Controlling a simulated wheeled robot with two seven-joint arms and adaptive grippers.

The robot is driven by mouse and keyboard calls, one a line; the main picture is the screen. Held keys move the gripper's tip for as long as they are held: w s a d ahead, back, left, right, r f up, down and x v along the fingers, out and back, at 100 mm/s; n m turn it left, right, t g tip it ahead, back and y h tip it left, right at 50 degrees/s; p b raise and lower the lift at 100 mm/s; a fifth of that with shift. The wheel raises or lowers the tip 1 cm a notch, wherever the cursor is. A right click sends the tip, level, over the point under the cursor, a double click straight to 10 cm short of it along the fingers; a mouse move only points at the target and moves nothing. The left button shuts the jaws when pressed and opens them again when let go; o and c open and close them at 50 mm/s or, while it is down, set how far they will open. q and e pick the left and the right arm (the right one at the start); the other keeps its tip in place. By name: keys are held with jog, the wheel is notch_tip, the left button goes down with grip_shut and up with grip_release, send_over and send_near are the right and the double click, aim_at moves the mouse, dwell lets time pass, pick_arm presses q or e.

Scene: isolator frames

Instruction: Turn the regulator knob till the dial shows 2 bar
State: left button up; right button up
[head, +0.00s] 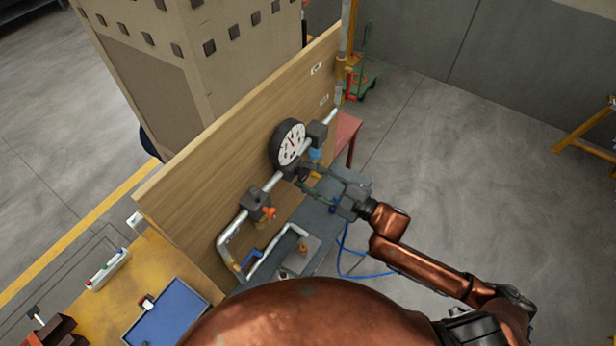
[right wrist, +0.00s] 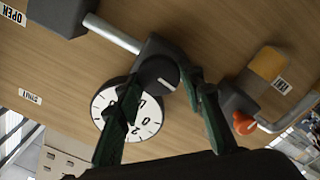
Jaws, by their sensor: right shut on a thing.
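The dial (head: 291,143) is a round white gauge with a black rim, mounted on the wooden board. In the head view a red needle shows on it, but the scale is too small to read. In the right wrist view the dial (right wrist: 146,121) is upside down and partly hidden by a finger. The regulator knob (right wrist: 158,74) is dark with a white mark and sits on the pipe beside the dial. My right gripper (head: 304,177) reaches in from the right, its fingers on either side of the knob and shut on it. My left gripper is not in view.
The wooden board (head: 190,165) carries silver pipes and an orange-handled valve (head: 268,212) to the left of the dial. A blue fitting (head: 315,154) is close to my right gripper. A yellow bench with a blue tray (head: 170,312) stands at lower left.

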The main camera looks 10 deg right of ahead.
jog(key=n, duration=0.4)
jog(key=shift+f+n+b, duration=0.1)
jog(key=shift+n+b, duration=0.25)
jog(key=shift+n, duration=0.05)
dwell(0.4)
jog(key=o, duration=1.1)
jog(key=shift+o, duration=0.2)
jog(key=v, duration=1.2)
